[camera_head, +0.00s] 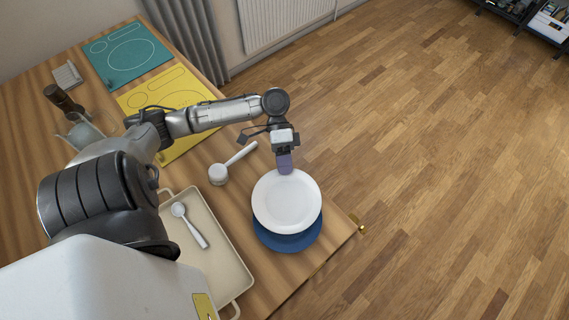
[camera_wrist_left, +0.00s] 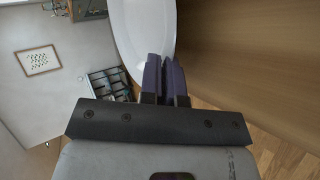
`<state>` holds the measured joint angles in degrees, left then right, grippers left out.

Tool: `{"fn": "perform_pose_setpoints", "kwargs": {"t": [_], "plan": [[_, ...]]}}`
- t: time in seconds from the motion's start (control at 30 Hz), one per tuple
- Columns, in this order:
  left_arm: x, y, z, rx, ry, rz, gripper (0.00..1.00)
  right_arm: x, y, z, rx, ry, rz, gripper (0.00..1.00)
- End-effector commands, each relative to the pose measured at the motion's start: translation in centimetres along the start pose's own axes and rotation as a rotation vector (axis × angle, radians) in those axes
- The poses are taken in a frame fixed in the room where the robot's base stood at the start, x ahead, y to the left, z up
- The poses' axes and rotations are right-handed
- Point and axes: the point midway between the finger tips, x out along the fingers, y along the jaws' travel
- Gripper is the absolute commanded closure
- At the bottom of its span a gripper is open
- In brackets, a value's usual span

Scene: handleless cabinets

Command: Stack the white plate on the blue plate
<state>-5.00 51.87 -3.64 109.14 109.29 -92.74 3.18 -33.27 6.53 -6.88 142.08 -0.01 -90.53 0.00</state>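The white plate (camera_head: 287,203) is over the blue plate (camera_head: 289,241) at the table's right end in the head view. It hides most of the blue plate, whose near edge shows below it. I cannot tell whether the two plates touch. My left gripper (camera_head: 284,163) is at the white plate's far rim. In the left wrist view, its purple fingers (camera_wrist_left: 164,78) are close together at the rim of the white plate (camera_wrist_left: 144,28), shut on it. My right gripper is not in view.
A beige tray (camera_head: 238,271) with a white spoon (camera_head: 191,228) lies left of the plates. A white ladle-like utensil (camera_head: 231,164) lies behind the tray. Yellow (camera_head: 184,92) and teal (camera_head: 104,56) mats are farther back. The table's right edge is close to the plates.

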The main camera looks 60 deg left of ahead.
Motion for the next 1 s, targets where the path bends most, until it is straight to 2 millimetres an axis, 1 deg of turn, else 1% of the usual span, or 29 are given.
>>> {"fn": "perform_pose_setpoints", "kwargs": {"t": [0.2,0.23,0.3,0.53,0.73,0.83,0.93,1.0], "plan": [[0.0,0.1,0.0,0.0,0.0,0.0,1.0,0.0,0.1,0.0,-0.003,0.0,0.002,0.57],[0.0,0.1,0.0,0.0,0.0,0.0,0.94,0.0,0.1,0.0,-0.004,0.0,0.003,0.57],[0.0,0.1,0.0,0.0,0.0,0.0,0.88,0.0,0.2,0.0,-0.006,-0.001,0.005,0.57],[0.0,0.0,0.0,0.0,0.0,0.0,0.67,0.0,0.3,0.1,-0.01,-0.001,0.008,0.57],[0.0,0.0,0.0,-0.001,0.0,-0.001,0.67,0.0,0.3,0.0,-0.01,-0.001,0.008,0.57],[-0.4,0.0,0.0,-0.002,0.0,-0.002,0.67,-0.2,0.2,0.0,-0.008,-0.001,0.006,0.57],[-1.5,0.1,0.0,-0.004,-0.001,-0.004,0.67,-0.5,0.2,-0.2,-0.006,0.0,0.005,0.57],[-2.6,0.2,0.0,-0.003,0.0,-0.003,0.67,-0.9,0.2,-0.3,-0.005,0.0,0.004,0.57]]}}
